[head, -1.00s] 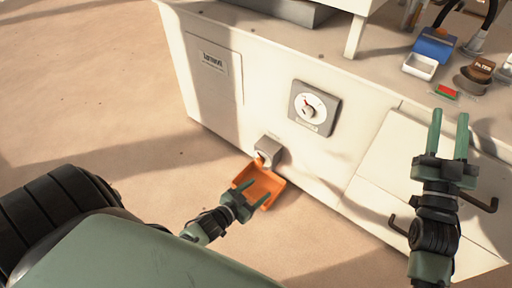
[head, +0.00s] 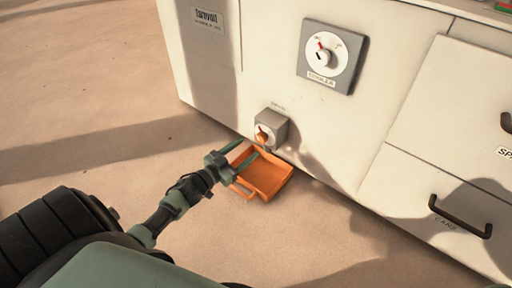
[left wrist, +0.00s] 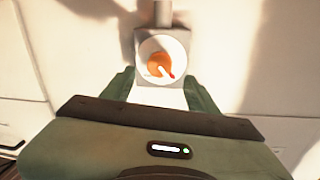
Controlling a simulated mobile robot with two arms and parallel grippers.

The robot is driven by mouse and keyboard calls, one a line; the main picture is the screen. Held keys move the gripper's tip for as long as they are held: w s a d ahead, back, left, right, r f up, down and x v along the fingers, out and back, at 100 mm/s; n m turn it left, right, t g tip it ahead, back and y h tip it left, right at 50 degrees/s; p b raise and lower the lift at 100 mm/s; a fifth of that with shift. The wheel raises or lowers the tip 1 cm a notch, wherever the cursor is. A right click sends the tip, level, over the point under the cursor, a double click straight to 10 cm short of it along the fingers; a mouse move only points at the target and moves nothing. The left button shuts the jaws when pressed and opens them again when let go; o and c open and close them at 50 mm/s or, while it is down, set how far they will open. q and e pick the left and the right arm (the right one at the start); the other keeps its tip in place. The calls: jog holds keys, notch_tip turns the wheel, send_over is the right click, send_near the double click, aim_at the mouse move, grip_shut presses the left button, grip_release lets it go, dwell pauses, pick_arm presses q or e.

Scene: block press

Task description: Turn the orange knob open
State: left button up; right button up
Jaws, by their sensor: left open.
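The orange knob (head: 262,135) sits on a small grey box low on the white cabinet front, above an orange tray on the floor. In the left wrist view the knob (left wrist: 160,64) shows on a round white dial, with a white pointer stripe and a red mark at its lower right. My left gripper (head: 241,156) is open and empty, just in front of and a little left of the knob in the head view. In the left wrist view its two green fingers (left wrist: 159,90) point at the dial from either side, apparently not touching the knob. My right gripper is out of view.
The orange tray (head: 272,172) lies on the floor below the knob, close under my left gripper. A larger cooler dial (head: 324,54) is higher on the cabinet. Drawers with dark handles (head: 460,217) are at the right. Floor at the left is clear.

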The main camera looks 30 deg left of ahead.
aim_at(259, 140)
pick_arm(q)
jog(key=w, duration=0.1)
jog(key=w+b, duration=0.1)
jog(key=w, duration=0.1)
jog(key=w+b, duration=0.1)
jog(key=shift+w+d+f, duration=0.15)
jog(key=shift+d, duration=0.25)
jog(key=shift+w+d+b, duration=0.1)
jog(key=shift+w+b, duration=0.25)
jog(key=shift+w, duration=0.35)
grip_shut()
